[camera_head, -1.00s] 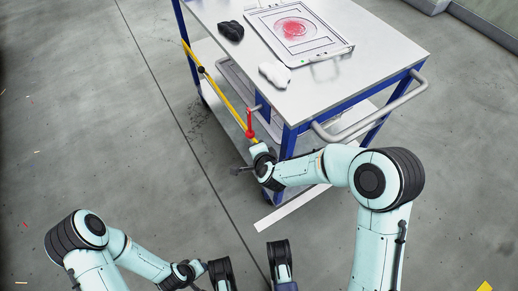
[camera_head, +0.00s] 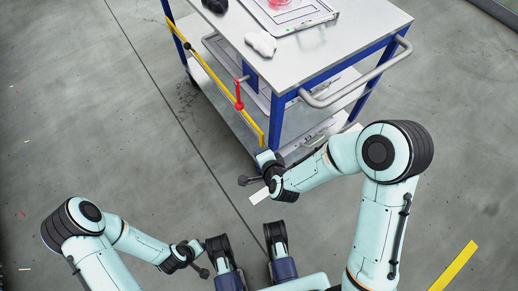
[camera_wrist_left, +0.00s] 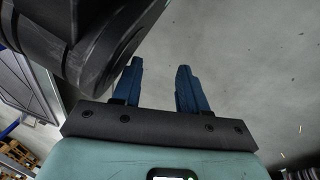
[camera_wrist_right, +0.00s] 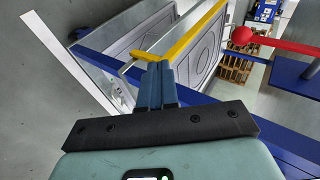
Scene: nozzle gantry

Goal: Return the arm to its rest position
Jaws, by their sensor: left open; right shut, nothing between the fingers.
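My right arm comes in from the right in the head view and bends toward the cart's near corner. My right gripper (camera_head: 266,158) is small there, just below the lower end of a yellow bar on the cart. In the right wrist view its two blue fingers (camera_wrist_right: 160,70) are together with nothing between them. A yellow edge passes behind their tips; contact cannot be told. My left arm is folded at the lower left of the head view. In the left wrist view my left gripper (camera_wrist_left: 160,75) has its fingers apart, empty, over grey floor.
A blue-framed cart (camera_head: 325,55) stands ahead with a grey push handle. Its side carries a yellow bar (camera_head: 215,70) and a red handle (camera_head: 239,95). A white object (camera_head: 261,44) and a dark object (camera_head: 216,5) lie on top. Floor left of the cart is clear.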

